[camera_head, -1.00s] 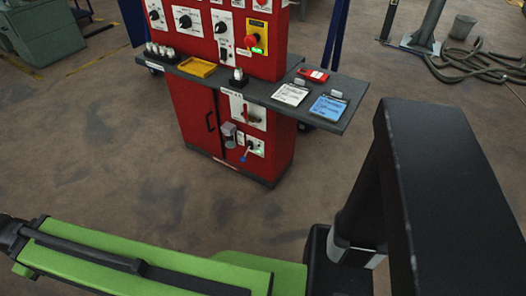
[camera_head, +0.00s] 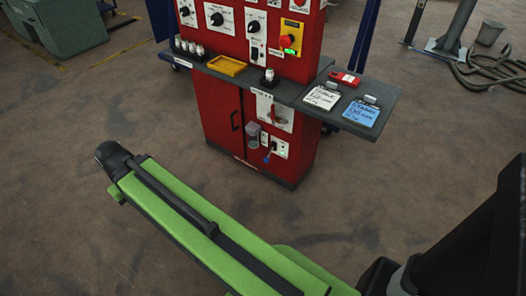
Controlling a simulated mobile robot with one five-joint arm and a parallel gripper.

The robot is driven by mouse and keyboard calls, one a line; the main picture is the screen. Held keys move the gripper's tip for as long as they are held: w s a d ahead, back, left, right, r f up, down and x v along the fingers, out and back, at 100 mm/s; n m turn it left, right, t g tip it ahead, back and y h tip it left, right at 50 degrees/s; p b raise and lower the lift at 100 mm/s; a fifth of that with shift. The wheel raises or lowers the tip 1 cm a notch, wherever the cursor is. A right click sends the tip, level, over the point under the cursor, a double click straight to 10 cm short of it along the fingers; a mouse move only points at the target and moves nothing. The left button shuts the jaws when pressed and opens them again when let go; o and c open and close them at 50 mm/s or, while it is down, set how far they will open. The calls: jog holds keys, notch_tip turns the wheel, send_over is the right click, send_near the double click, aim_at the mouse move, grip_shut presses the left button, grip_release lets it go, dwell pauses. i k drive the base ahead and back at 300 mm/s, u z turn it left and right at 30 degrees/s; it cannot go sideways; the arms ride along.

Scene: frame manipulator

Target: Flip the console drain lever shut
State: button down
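The red console (camera_head: 210,105) stands ahead in the upper middle of the head view. On its lower front is a small white plate with a blue-tipped lever (camera_head: 267,157), which points down and to the left. Above it, a larger white plate carries a red lever (camera_head: 274,115). Labels are too small to read, so I cannot tell which one is the drain lever. My green arm reaches up and left from the bottom edge, well short of the console. No gripper fingers show.
A grey shelf (camera_head: 385,118) juts out to the right of the console, with a white notepad (camera_head: 322,97), a blue notepad (camera_head: 361,113) and a red device (camera_head: 345,78) on it. A yellow tray (camera_head: 228,66) lies further left. The floor before the console is clear. Hoses (camera_head: 487,72) lie at the far right.

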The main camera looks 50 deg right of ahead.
aim_at(266, 159)
jog(key=i, duration=0.95)
jog(key=z, duration=0.05)
